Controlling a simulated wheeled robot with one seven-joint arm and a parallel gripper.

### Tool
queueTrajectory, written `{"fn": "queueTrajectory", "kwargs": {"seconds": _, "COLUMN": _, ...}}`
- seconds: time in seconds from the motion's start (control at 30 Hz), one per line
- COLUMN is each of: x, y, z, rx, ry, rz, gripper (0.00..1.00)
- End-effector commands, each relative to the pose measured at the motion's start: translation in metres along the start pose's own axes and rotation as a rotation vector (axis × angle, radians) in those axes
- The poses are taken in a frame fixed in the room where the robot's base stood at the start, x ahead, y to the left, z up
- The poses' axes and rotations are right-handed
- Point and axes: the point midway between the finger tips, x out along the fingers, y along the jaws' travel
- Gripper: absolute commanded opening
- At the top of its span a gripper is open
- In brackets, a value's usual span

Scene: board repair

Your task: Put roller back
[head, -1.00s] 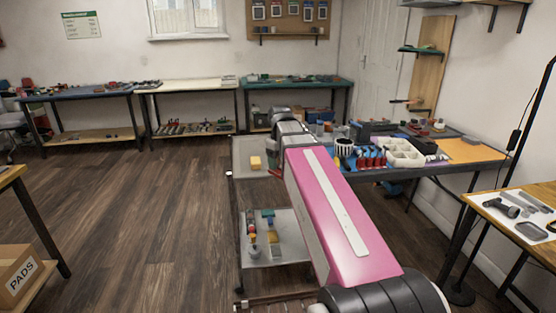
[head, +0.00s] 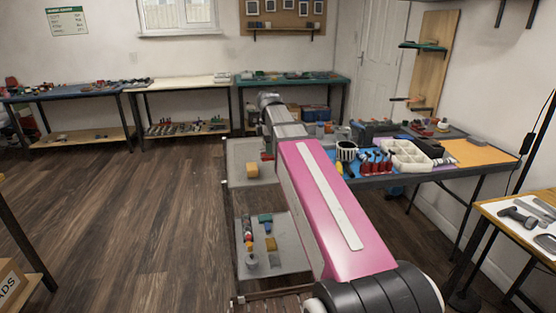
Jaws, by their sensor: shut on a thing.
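My arm reaches forward from the bottom right, with a pink link and a grey far joint. My gripper is hidden behind the arm. A small dark red piece (head: 267,156) shows at the left edge of the pink link, above the trolley's top; I cannot tell whether it is part of the roller or of my gripper. I cannot make out the roller for certain anywhere else. A grey two-level trolley (head: 236,182) stands under my arm. A yellow-orange block (head: 252,171) is on its upper level.
The trolley's lower shelf holds several small coloured things. Benches line the back wall. The wooden floor (head: 130,220) at left is clear.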

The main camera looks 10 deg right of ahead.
Motion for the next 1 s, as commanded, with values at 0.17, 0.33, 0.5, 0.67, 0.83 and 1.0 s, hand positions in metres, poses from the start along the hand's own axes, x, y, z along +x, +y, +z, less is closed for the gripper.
{"fn": "queueTrajectory", "kwargs": {"seconds": 0.17, "x": 0.021, "y": 0.027, "z": 0.026, "rx": 0.003, "ry": 0.000, "rz": -0.001, "gripper": 0.45}}
{"fn": "queueTrajectory", "kwargs": {"seconds": 0.33, "x": 0.033, "y": 0.039, "z": 0.040, "rx": 0.002, "ry": 0.000, "rz": -0.001, "gripper": 0.45}}
{"fn": "queueTrajectory", "kwargs": {"seconds": 0.5, "x": 0.039, "y": 0.041, "z": 0.043, "rx": 0.001, "ry": 0.000, "rz": 0.000, "gripper": 0.45}}
{"fn": "queueTrajectory", "kwargs": {"seconds": 0.67, "x": 0.056, "y": 0.040, "z": 0.043, "rx": 0.001, "ry": 0.000, "rz": -0.002, "gripper": 0.45}}
{"fn": "queueTrajectory", "kwargs": {"seconds": 0.83, "x": 0.075, "y": 0.040, "z": 0.043, "rx": 0.001, "ry": 0.000, "rz": -0.002, "gripper": 0.45}}
{"fn": "queueTrajectory", "kwargs": {"seconds": 1.0, "x": 0.076, "y": 0.041, "z": 0.043, "rx": 0.001, "ry": 0.000, "rz": 0.000, "gripper": 0.45}}
